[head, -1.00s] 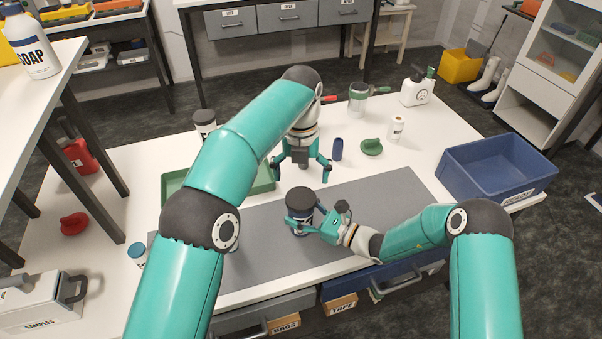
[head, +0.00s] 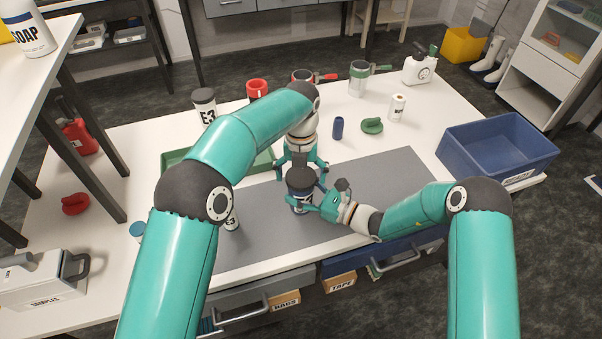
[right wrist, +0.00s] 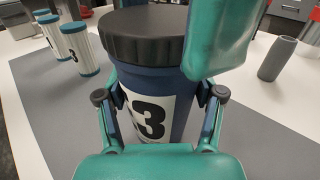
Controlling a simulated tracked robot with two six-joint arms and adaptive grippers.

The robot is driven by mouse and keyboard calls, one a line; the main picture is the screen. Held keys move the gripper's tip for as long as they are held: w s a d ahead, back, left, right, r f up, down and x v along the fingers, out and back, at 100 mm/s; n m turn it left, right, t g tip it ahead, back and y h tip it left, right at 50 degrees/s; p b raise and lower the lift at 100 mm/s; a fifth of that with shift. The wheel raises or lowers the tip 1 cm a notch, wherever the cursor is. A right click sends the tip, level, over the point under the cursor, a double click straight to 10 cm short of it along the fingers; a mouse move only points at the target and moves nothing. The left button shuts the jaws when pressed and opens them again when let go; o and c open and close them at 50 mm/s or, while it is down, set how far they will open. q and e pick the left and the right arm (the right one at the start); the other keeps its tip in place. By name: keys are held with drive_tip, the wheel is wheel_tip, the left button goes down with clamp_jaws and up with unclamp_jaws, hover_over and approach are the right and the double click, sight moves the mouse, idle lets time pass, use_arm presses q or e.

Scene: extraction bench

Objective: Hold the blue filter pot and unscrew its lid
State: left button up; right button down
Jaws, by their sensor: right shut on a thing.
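The blue filter pot (head: 301,204) stands upright on the grey mat, with a wide black lid (head: 300,178) on top. In the right wrist view the pot (right wrist: 180,108) has a white label with a 3, and the ribbed lid (right wrist: 145,38) sits on it. My right gripper (head: 318,202) is shut on the pot's body from the right, one finger on each side. My left gripper (head: 302,166) points down over the lid, its fingers open and spread wider than the lid. One of its teal parts hides the lid's right edge in the right wrist view.
A green tray (head: 175,160) lies behind that arm. A dark blue cylinder (head: 338,127) and a green object (head: 372,126) are beyond the mat. A blue crate (head: 490,165) stands right. The mat's right part is clear.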

use_arm(q)
drive_tip(key=c, duration=1)
drive_tip(key=n, duration=1.3)
drive_tip(key=shift+d, duration=0.1)
drive_tip(key=n, duration=0.8)
drive_tip(key=shift+w, duration=0.1)
drive_tip(key=n, duration=0.4)
drive_tip(key=shift+r+n, duration=0.1)
drive_tip(key=shift+n, duration=0.3)
drive_tip(key=n, duration=1)
drive_tip(key=shift+n, duration=0.3)
use_arm(e)
drive_tip(key=shift+a, duration=0.1)
use_arm(q)
drive_tip(key=n, duration=0.6)
drive_tip(key=shift+w, duration=0.1)
drive_tip(key=n, duration=0.6)
drive_tip(key=shift+r+n, duration=0.1)
drive_tip(key=shift+n, duration=0.3)
use_arm(e)
drive_tip(key=shift+s, duration=0.1)
use_arm(q)
drive_tip(key=n, duration=0.5)
drive_tip(key=shift+a, duration=0.2)
